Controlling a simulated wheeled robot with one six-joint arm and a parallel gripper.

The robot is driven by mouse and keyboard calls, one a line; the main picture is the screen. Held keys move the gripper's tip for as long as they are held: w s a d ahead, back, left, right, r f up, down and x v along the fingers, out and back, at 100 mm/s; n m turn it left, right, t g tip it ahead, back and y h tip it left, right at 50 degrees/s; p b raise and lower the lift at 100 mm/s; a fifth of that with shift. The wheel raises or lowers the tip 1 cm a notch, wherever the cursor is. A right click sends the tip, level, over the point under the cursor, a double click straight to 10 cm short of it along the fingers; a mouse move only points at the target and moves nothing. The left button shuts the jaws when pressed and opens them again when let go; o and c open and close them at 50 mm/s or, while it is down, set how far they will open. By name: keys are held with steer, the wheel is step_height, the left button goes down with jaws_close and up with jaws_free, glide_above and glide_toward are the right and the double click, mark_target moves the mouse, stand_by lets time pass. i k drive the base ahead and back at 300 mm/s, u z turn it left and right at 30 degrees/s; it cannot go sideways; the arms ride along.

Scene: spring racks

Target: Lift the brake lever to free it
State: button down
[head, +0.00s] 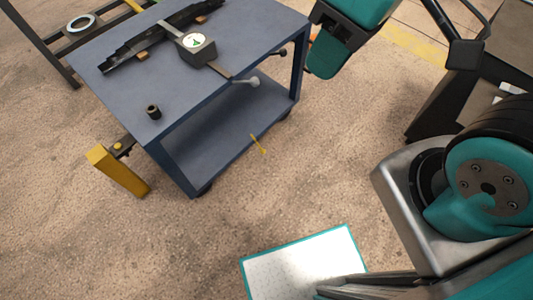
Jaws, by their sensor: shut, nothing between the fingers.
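A small yellow lever (258,145), which looks like the brake lever, sticks out low at the near right side of a blue cart (108,62). Its tip slants down over the floor. The teal and black end of my arm, with my gripper (327,58), is at the top centre, right of the cart and well apart from the lever. The gripper is shut and holds nothing; its fingertips are hard to make out.
On the cart top are a dark rail (150,40), a gauge box (195,45) and a small black cylinder (153,112). Two knobbed handles project from its right edge. A yellow post (118,172) stands at its left.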

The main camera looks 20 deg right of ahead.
mark_target(262, 151)
steer(key=z, duration=0.05)
steer(key=k, duration=0.5)
steer(key=u, duration=0.95)
steer(key=i, duration=0.7)
steer(key=z, duration=1.65)
